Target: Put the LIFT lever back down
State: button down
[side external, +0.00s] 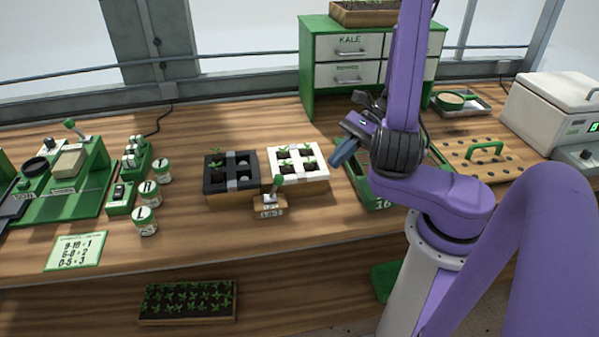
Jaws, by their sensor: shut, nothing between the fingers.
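The LIFT lever (277,184) has a green knob on a short light stem and stands up, tilted slightly right. It rises from a small wooden block (270,208) with a white label, in front of the black and white seedling trays. My gripper (343,153) is right of the lever and above the bench, over the left edge of the green tray. It is shut and empty, apart from the lever, with its blue-grey fingers pointing down and left.
A black tray (213,181) and a white tray (317,161) with seedlings sit behind the lever. A green tray (357,183) lies under my arm. A green seeder (92,190) and jars (147,226) stand at left. The bench front beside the lever is clear.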

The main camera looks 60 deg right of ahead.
jog(key=shift+s+d+f+m+t+h, duration=0.2)
jog(key=shift+s+d+m+t, duration=0.25)
jog(key=shift+m+t, duration=0.55)
jog(key=shift+s+d+f+m+t+h, duration=0.1)
jog(key=shift+s+d+m+t+h, duration=0.35)
jog(key=shift+m+t, duration=0.55)
jog(key=shift+s+d+f+m+t+h, duration=0.2)
jog(key=shift+s+m+t, duration=0.3)
jog(key=shift+m+t, duration=0.5)
send_near(275, 187)
jog(key=f, duration=0.2)
jog(key=shift+w+d+f, duration=0.25)
jog(key=shift+w+a+r, duration=0.45)
jog(key=shift+w+a, duration=0.2)
jog(key=shift+w+a+r, duration=0.35)
jog(key=shift+w+a, duration=0.15)
jog(key=shift+w, duration=0.1)
